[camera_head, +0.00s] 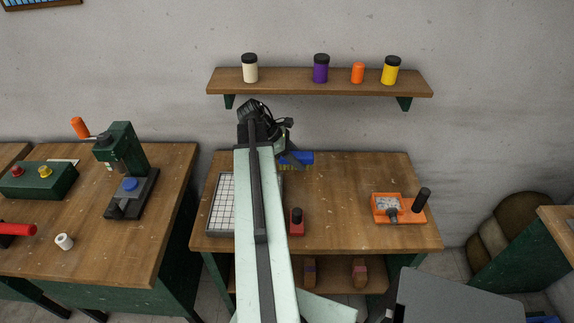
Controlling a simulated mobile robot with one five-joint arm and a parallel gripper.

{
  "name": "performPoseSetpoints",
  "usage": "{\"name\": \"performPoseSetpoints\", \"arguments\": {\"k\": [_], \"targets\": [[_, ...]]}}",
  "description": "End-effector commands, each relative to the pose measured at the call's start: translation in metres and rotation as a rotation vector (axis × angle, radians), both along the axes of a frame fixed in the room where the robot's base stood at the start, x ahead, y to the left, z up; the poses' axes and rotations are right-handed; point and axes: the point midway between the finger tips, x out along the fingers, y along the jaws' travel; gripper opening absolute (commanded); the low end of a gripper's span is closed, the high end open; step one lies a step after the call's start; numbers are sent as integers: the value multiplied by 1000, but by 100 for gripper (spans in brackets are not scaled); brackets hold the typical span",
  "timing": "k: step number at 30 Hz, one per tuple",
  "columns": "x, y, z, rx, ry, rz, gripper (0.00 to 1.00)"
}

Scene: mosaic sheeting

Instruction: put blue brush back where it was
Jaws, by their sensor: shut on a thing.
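The blue brush (299,157) is above or at the back part of the middle bench, just right of my arm's end. Its short yellowish bristles seem to point down. My gripper (285,153) is shut on the brush at its left part. My arm covers much of the gripper and the brush's left end. I cannot tell whether the brush touches the bench top or hangs a little above it.
The middle bench (350,180) holds a white grid sheet (221,203), a red block with a black knob (297,221) and an orange tray (380,213). Above, a wall shelf (290,84) bears several jars. A green press (124,150) stands on the left bench.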

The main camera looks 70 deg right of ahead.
Motion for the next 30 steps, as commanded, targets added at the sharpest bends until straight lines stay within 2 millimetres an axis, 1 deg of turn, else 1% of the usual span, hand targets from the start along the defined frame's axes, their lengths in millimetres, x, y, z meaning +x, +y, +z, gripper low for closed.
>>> {"name": "performPoseSetpoints", "arguments": {"k": [3, 5, 9, 11, 19, 29, 30], "targets": [[2, 0, -1, 0, 0, 4, 4], [3, 0, -7, 0, 0, 5, 4], [3, 0, -31, 0, 0, 5, 4], [2, 0, -39, 0, 0, 5, 4], [7, 2, -35, 0, 0, 11, 4], [7, 2, -47, 0, 0, 12, 4], [7, 2, -45, 0, 0, 12, 45]]}}
